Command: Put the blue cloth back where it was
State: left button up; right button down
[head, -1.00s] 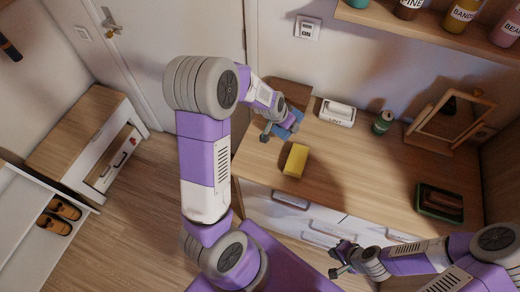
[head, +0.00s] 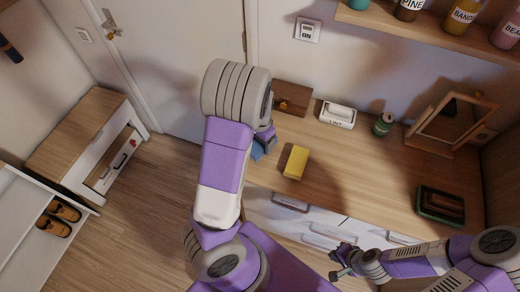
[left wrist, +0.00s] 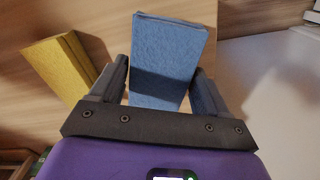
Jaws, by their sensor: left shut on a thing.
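The blue cloth (head: 257,153) is a flat, block-like blue piece near the left end of the wooden desktop. My left gripper (head: 266,140) is shut on it and is mostly hidden behind my own arm in the head view. In the left wrist view the blue cloth (left wrist: 168,55) sits between the two dark fingers (left wrist: 160,85) and sticks out beyond them. I cannot tell whether it touches the desktop. My right gripper (head: 340,262) is empty in front of the drawers, with its fingers apart.
A yellow sponge (head: 296,161) lies just right of the cloth. On the desktop (head: 360,165) are a wooden box (head: 291,98), a lint box (head: 337,115), a green can (head: 383,124), a mirror (head: 455,117) and a green tray (head: 422,205). The desktop's middle is clear.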

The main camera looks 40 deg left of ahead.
aim_at(260, 148)
pick_arm(q)
jog(key=shift+f+b, duration=0.55)
jog(key=shift+f, duration=1.45)
jog(key=shift+c, duration=0.3)
jog(key=shift+s, duration=0.1)
jog(key=o, duration=1)
jog(key=shift+c, duration=0.2)
jog(key=shift+r, duration=0.1)
notch_tip(260, 148, up, 12)
jog(key=p, duration=0.3)
jog(key=shift+p, duration=0.35)
